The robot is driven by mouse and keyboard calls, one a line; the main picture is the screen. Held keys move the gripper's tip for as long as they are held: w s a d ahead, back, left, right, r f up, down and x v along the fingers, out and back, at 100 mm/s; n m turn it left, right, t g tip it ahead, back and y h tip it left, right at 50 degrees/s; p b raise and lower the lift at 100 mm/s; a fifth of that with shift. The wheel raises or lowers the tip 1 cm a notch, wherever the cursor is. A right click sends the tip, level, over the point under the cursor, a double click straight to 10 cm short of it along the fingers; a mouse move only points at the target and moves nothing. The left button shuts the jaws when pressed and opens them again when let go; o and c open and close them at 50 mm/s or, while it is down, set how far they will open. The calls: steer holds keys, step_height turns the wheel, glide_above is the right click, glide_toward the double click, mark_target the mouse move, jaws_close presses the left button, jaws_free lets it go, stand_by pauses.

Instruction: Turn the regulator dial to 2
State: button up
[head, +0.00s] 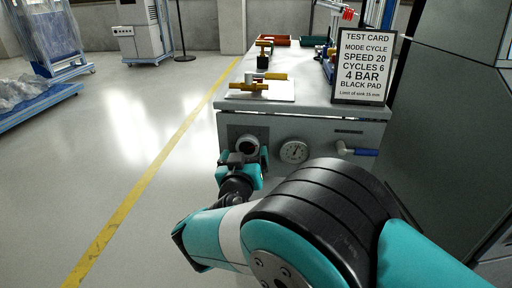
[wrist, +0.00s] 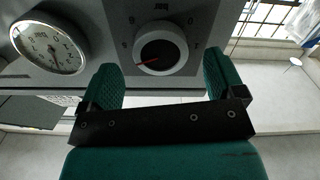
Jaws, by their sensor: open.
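The regulator dial (head: 249,144) is a round dark knob with a pale rim on the front panel of the grey bench. It also shows in the wrist view (wrist: 160,48), with a red pointer line toward the lower left of the picture.
A round pressure gauge (head: 294,151) sits beside the dial, also in the wrist view (wrist: 48,43). A blue-handled lever (head: 362,152) is farther right. The test card (head: 364,66) stands on the bench (head: 312,101), reading 4 BAR. Open floor lies left.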

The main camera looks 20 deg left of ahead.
mark_target(248, 146)
steer(key=shift+x, duration=1.45)
steer(key=c, duration=0.9)
